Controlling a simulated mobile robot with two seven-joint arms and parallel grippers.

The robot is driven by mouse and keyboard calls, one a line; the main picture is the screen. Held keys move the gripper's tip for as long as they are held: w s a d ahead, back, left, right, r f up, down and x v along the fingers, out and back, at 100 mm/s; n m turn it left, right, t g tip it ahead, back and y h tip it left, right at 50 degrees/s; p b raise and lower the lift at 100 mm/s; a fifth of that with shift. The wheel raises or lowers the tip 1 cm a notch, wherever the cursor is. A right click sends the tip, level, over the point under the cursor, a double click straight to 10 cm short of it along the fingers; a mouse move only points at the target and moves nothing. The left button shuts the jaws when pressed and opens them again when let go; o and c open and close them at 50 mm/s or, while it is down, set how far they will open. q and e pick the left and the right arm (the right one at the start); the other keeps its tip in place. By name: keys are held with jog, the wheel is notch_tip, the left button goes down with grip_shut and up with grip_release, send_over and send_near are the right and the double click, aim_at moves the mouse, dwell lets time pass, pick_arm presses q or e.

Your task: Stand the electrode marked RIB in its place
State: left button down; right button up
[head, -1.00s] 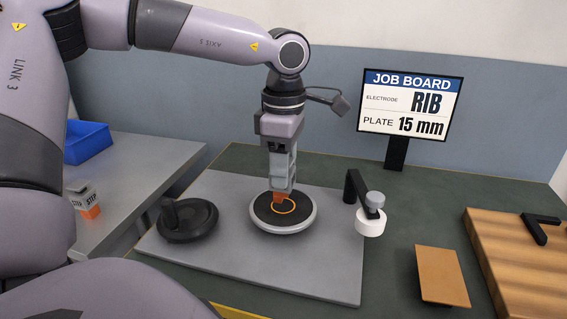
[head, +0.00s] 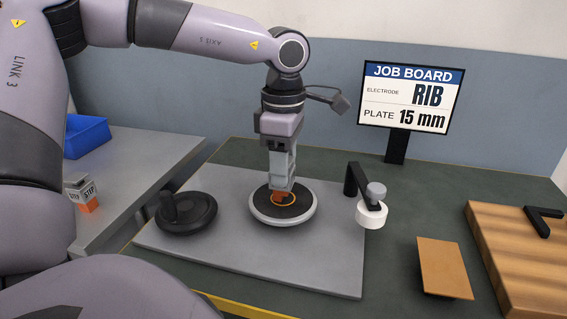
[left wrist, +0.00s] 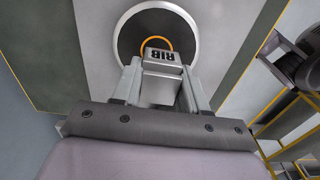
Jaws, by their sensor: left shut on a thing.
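My left gripper (head: 282,184) is shut on the RIB electrode, a grey block with a copper lower end (head: 279,196). Its RIB label (left wrist: 161,54) faces up between the fingers in the left wrist view. The electrode is upright over the round dark disc with a light rim (head: 256,214). An orange ring (head: 294,200) is marked on the disc, and the copper end is at or just above it; I cannot tell whether it touches. The job board (head: 411,97) reads electrode RIB, plate 15 mm. My right gripper is not in view.
The disc sits on a grey plate (head: 310,270) with a black handwheel (head: 187,214) at left and a black post with a white cylinder (head: 371,214) at right. The STEP electrode (head: 82,192) stands on the left bench near a blue bin (head: 87,137). A copper-coloured plate (head: 444,268) lies at right.

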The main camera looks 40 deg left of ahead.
pick_arm(q)
jog(key=shift+f, duration=0.15)
jog(key=c, duration=0.5)
grip_release()
notch_tip(320, 180, up, 7)
jog(key=shift+r, duration=0.1)
